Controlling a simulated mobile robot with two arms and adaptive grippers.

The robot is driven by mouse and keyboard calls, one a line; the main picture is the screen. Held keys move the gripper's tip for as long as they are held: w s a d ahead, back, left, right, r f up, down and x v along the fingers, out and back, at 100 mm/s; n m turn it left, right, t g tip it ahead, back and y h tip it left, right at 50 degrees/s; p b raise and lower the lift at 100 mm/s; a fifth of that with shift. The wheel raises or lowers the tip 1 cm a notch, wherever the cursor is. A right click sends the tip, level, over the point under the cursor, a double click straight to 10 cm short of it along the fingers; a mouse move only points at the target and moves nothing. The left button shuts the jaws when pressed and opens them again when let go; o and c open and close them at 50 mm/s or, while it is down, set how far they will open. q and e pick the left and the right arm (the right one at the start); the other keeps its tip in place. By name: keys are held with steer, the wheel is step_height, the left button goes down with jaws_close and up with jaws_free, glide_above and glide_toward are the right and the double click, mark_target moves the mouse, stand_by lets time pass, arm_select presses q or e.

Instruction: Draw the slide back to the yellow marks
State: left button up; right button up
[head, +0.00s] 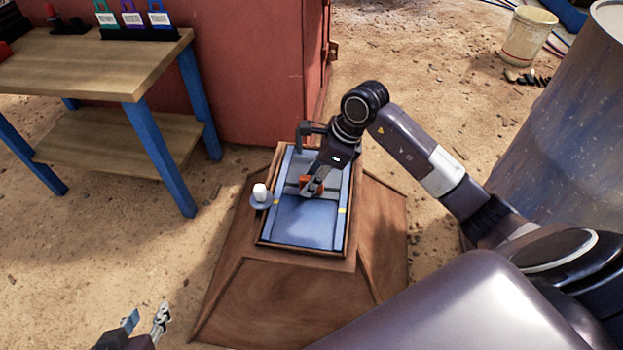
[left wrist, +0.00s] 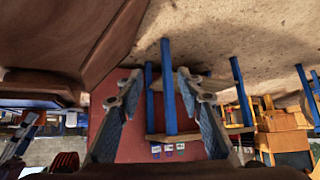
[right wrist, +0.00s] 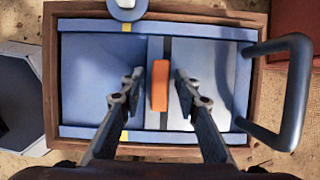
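The slide (right wrist: 200,75) is a pale grey plate in a blue-railed, wood-rimmed frame on the brown pedestal. An orange grip block (right wrist: 160,86) stands near its edge; the block also shows in the head view (head: 306,182). Yellow marks sit on both rails, at left (head: 276,201) and right (head: 342,211). In the right wrist view they lie left of the orange block. My right gripper (right wrist: 158,80) is open, its fingers on either side of the block with visible gaps. My left gripper (head: 146,322) is open and empty, low at left, away from the frame.
A dark bent handle (right wrist: 293,90) rises at the frame's far end. A white knob on a round disc (head: 260,196) sticks out at its left side. A wooden workbench (head: 90,60) stands at left, a red housing (head: 240,70) behind, and a large metal drum (head: 565,130) at right.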

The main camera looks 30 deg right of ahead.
jaws_close()
